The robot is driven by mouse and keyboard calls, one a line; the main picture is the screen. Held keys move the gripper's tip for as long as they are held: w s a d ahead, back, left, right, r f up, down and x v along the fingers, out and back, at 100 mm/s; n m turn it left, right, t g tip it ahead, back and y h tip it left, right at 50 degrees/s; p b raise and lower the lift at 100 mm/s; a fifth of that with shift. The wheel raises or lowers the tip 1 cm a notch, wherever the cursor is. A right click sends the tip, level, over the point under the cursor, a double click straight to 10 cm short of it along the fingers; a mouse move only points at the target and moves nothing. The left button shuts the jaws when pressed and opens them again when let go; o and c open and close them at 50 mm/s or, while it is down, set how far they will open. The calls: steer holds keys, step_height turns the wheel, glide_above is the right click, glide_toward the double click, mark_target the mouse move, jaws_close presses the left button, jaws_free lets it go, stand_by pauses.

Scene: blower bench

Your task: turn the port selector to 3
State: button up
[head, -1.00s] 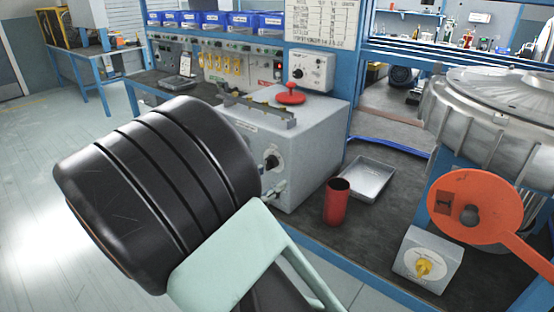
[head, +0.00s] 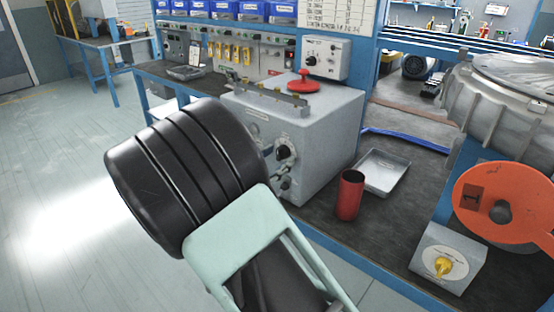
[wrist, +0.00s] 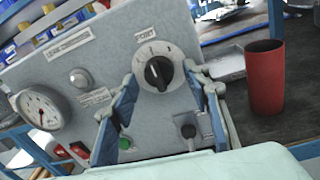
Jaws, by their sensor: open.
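The port selector (wrist: 158,74) is a black knob on a round white dial under a PORT label, on the front of a grey box. A pale mark on the knob points up, slightly left; I cannot read the dial numbers surely. The knob also shows in the head view (head: 284,152). My gripper (wrist: 161,77) is open, with one blue-padded finger at each side of the knob in the wrist view. I cannot tell whether either finger touches it. In the head view my dark arm hides most of the gripper.
The grey box (head: 325,140) also bears a gauge (wrist: 39,109), a green button (wrist: 125,143) and a small black-knobbed lever (wrist: 188,131). A red cup (head: 349,195) and a metal tray (head: 387,172) stand right of it. A yellow-knobbed box (head: 447,258) sits farther right.

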steer(key=shift+w+d, duration=0.1)
steer(key=shift+w, duration=0.1)
steer(key=shift+c, duration=0.2)
steer(key=c, duration=1.1)
